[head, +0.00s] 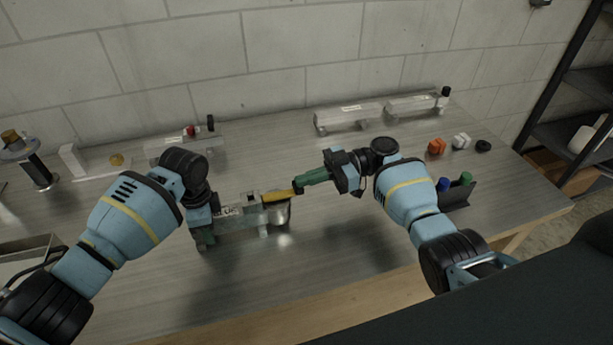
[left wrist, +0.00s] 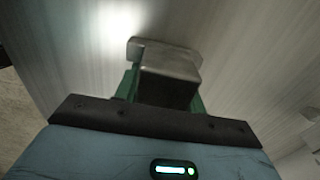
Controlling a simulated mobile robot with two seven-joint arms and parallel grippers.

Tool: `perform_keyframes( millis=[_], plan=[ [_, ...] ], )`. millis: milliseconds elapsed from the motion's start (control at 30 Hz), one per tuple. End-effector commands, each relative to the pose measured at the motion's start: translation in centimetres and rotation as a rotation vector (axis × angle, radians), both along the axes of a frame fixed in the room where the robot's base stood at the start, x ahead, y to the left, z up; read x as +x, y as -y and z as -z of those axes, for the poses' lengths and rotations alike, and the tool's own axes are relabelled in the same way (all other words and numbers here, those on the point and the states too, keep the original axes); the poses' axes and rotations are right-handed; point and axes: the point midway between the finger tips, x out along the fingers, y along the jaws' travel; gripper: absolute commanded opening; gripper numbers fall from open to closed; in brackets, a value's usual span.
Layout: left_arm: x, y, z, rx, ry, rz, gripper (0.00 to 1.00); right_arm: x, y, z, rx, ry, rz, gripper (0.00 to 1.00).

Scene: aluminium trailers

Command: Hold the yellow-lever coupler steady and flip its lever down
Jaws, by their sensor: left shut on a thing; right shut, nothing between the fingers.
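The metal coupler (head: 236,212) lies on the bench in front of me, with its yellow lever (head: 279,196) pointing right and a rounded end at the right. My left gripper (head: 203,238) is shut on the coupler's left part. In the left wrist view, a grey metal block of the coupler (left wrist: 170,72) sits between green fingers. My right gripper (head: 299,187) is shut and empty, its green fingers at the right tip of the yellow lever. I cannot tell whether they touch. The lever looks roughly level along the top of the coupler.
Two more couplers stand at the back, one in the middle (head: 350,118) and one at right (head: 414,104). Another with a red part (head: 184,146) is behind my left gripper. The front bench is clear.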

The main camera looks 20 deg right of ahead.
Motion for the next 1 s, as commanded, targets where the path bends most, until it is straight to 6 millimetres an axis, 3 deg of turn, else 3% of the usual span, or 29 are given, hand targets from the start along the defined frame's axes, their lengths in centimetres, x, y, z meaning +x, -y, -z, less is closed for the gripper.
perform_keyframes(
  millis=[33,100,667,833,1000],
  plan=[
    [0.0,0.0,0.3,0.0,-0.003,0.0,0.11,-0.2,0.1,1.1,-0.011,-0.017,0.001,0.0],
    [0.0,-0.1,0.4,0.0,-0.003,0.0,0.11,-0.2,0.1,1.3,-0.012,-0.019,0.001,0.0],
    [-0.2,-0.2,0.9,0.003,-0.01,-0.001,0.11,-0.4,0.1,1.8,-0.015,-0.03,0.0,0.0],
    [-0.2,-0.2,1.0,0.005,-0.012,-0.002,0.1,-0.4,0.1,0.5,-0.012,-0.024,-0.001,0.0],
    [-0.2,-0.2,1.0,0.005,-0.012,-0.002,0.1,-0.3,0.2,-2.2,-0.004,-0.01,0.001,0.0]
  ],
)
